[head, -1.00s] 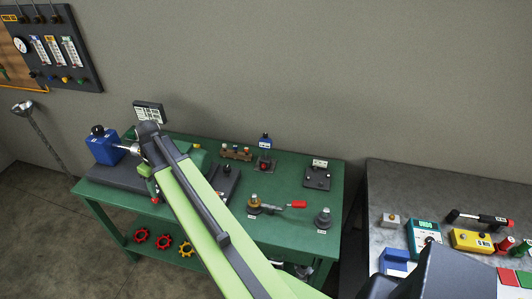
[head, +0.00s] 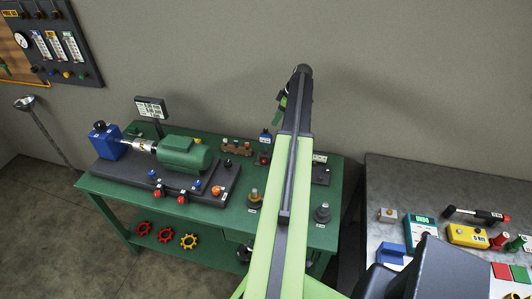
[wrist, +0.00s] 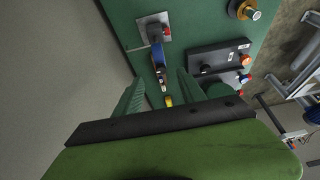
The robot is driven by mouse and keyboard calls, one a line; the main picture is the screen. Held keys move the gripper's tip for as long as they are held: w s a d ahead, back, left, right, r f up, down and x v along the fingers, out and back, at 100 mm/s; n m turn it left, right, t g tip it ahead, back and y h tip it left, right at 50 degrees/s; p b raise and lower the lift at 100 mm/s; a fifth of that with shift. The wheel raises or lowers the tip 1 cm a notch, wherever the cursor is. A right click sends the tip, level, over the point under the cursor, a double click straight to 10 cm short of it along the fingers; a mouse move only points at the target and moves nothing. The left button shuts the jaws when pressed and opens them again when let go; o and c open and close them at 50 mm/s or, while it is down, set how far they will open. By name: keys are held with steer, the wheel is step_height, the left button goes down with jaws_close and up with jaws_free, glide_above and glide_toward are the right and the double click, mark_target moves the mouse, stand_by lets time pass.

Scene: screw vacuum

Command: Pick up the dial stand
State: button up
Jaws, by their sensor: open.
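A small stand with a square grey base and a blue top (head: 265,137), which I take for the dial stand, is at the back of the green table (head: 125,190). In the wrist view the stand's base (wrist: 152,28) is near the top, with its blue part reaching down toward the space between my fingers. My gripper (head: 281,103) is high above the table's back, a little right of the stand in the head view. In the wrist view my gripper (wrist: 160,88) has its two green fingers apart and nothing held between them.
A small block with several brass pieces (head: 236,148) is left of the stand. A green motor (head: 186,155) on a dark bed fills the table's left. A black plate (head: 320,174) is right of the stand, partly behind my arm. Brass-topped (head: 254,200) and grey (head: 322,213) pieces stand in front.

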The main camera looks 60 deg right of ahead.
mark_target(268, 134)
steer(key=b+x, duration=0.4)
steer(key=x, duration=0.1)
steer(key=b+x, duration=0.4)
steer(key=x, duration=0.1)
steer(key=shift+s+d+f, duration=0.1)
steer(key=shift+s, duration=0.1)
steer(key=shift+w, duration=0.15)
steer(key=b+x, duration=0.5)
steer(key=shift+f, duration=0.25)
steer(key=shift+r, duration=0.2)
steer(key=shift+c, duration=0.5)
jaws_close()
